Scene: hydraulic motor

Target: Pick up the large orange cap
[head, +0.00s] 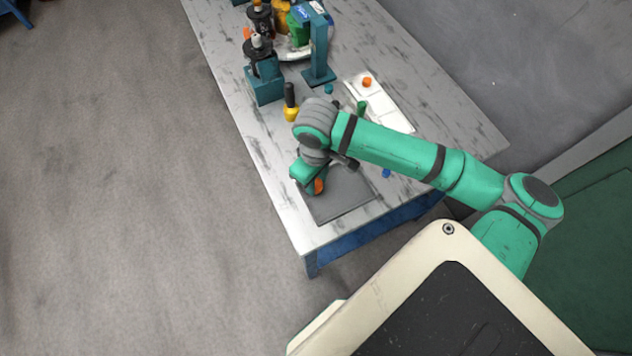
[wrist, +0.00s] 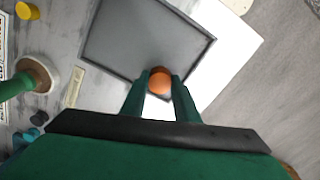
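The orange cap (wrist: 160,82) shows between the two fingertips of my gripper (wrist: 160,79) in the wrist view. It is round and lies over the near edge of the grey tray (wrist: 133,30). The fingers stand on either side of it, very close; I cannot tell whether both press on it. In the head view the orange cap (head: 319,186) is partly hidden by my gripper (head: 311,185), at the left side of the grey tray (head: 345,198). Whether the cap rests or is raised is unclear.
A smaller orange piece (head: 367,82) sits on a white tray (head: 398,121) farther back. A yellow-and-black tool (head: 291,103) stands on the table to the left. A teal stand (head: 319,50) and black-topped fixtures (head: 262,70) are at the back. The table's front edge is close by.

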